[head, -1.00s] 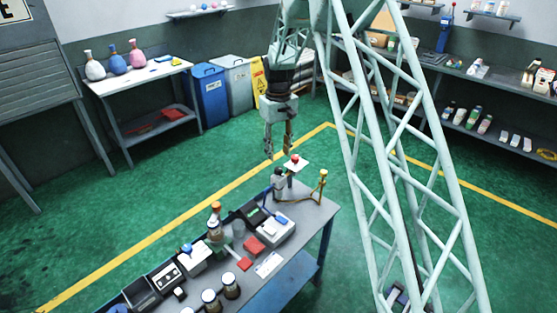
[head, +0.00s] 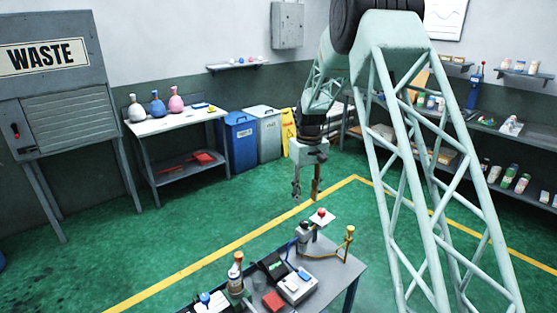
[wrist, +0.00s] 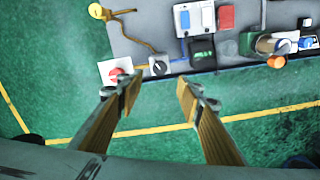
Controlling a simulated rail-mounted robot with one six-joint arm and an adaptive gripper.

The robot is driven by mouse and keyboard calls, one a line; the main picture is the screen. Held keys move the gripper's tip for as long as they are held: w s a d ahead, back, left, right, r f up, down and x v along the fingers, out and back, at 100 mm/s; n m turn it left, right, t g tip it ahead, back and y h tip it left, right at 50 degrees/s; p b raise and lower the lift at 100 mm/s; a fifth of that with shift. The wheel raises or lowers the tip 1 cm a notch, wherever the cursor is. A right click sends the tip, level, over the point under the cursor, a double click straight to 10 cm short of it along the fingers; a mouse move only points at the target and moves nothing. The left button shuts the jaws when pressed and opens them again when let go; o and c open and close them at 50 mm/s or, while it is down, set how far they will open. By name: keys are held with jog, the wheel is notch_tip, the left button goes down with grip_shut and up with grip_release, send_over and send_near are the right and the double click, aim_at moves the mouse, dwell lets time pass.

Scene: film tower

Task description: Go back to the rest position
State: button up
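My gripper (head: 307,196) hangs from my arm above the far end of the workbench (head: 335,262), pointing down. Its two fingers are apart with nothing between them. In the wrist view the gripper (wrist: 157,88) shows the same open fingers, with green floor and the bench edge behind the gap. A white plate with a red button (head: 321,213) stands on a small dark post just below the fingers in the head view. It also shows beside the left fingertip in the wrist view (wrist: 117,72). The gripper appears clear of it.
A yellow-brass stand (head: 348,242) is at the bench's far right corner. A side table (head: 180,123) holds flasks. Green floor (head: 230,205) is clear behind the bench.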

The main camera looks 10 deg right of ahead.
jog(key=s+r+m+t+b, duration=0.2)
jog(key=s+r+b, duration=0.1)
jog(key=s+r, duration=2.3)
jog(key=s+f+m+t+b, duration=0.1)
jog(key=s+b, duration=0.3)
jog(key=s, duration=3.1)
jog(key=shift+s+f+t, duration=0.3)
jog(key=shift+f+t, duration=0.1)
jog(key=shift+t, duration=0.1)
dwell(1.4)
